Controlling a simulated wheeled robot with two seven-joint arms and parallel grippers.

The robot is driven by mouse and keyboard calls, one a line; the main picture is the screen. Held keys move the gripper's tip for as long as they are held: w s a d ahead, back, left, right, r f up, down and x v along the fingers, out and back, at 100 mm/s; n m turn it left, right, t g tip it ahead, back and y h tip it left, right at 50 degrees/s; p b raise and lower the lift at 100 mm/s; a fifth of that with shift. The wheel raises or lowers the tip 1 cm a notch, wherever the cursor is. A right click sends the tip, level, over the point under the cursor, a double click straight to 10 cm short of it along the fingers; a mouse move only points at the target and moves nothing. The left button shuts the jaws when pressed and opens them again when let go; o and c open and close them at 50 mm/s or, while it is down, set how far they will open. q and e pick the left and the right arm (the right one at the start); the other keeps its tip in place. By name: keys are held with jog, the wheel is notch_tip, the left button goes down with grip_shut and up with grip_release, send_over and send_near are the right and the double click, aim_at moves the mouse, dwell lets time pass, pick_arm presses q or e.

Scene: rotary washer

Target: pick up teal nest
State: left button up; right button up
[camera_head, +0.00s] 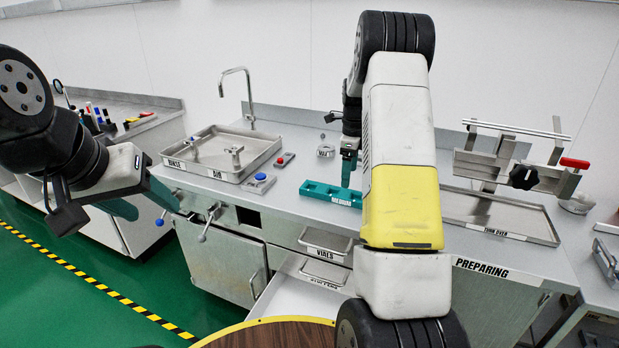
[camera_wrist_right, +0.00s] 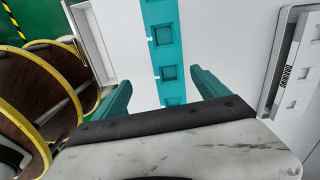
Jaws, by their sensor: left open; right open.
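The teal nest (camera_head: 330,194) is a long block with square pockets and a "MEDIUM" label, lying on the grey counter in the middle of the head view. My right arm hides its right end there. In the right wrist view the nest (camera_wrist_right: 165,45) runs as a strip between the two teal fingers of my right gripper (camera_wrist_right: 160,92). That gripper is open, with bare gaps on both sides of the nest. In the head view my right gripper (camera_head: 349,168) is at the nest, partly hidden by my arm. My left gripper (camera_head: 112,208) is open and empty, away at the left.
A metal sink tray (camera_head: 220,152) with a tap stands left of the nest, with blue and red buttons (camera_head: 260,182) beside it. A metal tray (camera_head: 500,215) and clamp stand (camera_head: 523,177) are at the right. An open drawer (camera_head: 300,298) juts out below the counter.

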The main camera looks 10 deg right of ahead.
aim_at(345, 193)
jog(key=shift+m, duration=0.4)
jog(key=f, duration=0.1)
jog(key=w+f, duration=0.2)
jog(key=shift+f, duration=0.4)
notch_tip(345, 193, down, 5)
jog(key=shift+w+f, duration=0.15)
jog(key=shift+f, duration=0.05)
jog(key=c, duration=1.7)
jog(key=shift+r, duration=0.1)
